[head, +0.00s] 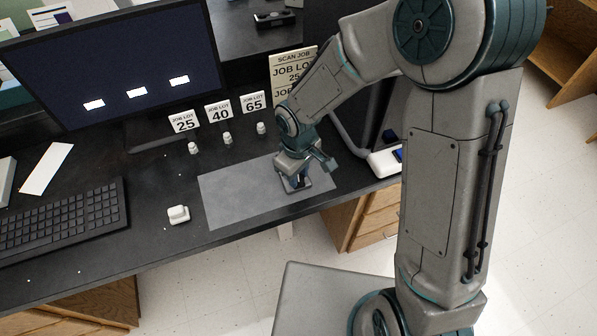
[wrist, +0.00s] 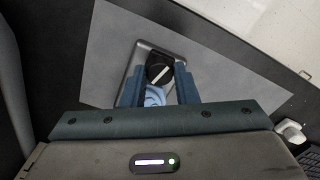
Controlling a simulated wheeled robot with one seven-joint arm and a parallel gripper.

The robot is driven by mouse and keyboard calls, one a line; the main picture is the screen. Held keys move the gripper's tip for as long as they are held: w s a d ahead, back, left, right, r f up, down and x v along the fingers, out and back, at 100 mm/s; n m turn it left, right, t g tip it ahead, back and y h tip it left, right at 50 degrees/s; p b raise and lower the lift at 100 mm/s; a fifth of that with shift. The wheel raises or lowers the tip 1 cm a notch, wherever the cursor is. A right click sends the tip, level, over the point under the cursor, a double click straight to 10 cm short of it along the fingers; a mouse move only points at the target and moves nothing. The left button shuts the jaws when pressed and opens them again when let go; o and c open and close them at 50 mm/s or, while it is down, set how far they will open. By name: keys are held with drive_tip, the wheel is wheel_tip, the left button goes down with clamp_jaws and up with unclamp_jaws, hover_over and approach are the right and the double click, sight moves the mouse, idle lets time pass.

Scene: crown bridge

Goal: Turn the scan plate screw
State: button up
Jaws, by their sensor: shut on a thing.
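The scan plate (wrist: 176,49) is a grey plate with a rounded rim. It lies on a lighter grey mat (wrist: 110,50) and also shows under my gripper in the head view (head: 322,183). The scan plate screw (wrist: 159,70) seems to be the black round knob with a white line across its top. My gripper (wrist: 160,72) points down, its two blue fingers on either side of the knob, and is shut on it. A light blue piece (wrist: 154,97) sits beside the knob between the fingers. In the head view my gripper (head: 296,182) mostly hides the screw.
Three small white pieces (head: 227,138) stand before the signs 25, 40 and 65 (head: 218,110). A white block (head: 178,214) sits left of the mat. A monitor (head: 120,65) and keyboard (head: 65,217) are at left. The desk's front edge is close to the mat.

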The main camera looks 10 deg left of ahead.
sight(299, 177)
idle(0.4)
drive_tip(key=o, duration=1)
wheel_tip(299, 177, up, 14)
drive_tip(key=p, duration=0.1)
drive_tip(key=shift+f, duration=0.1)
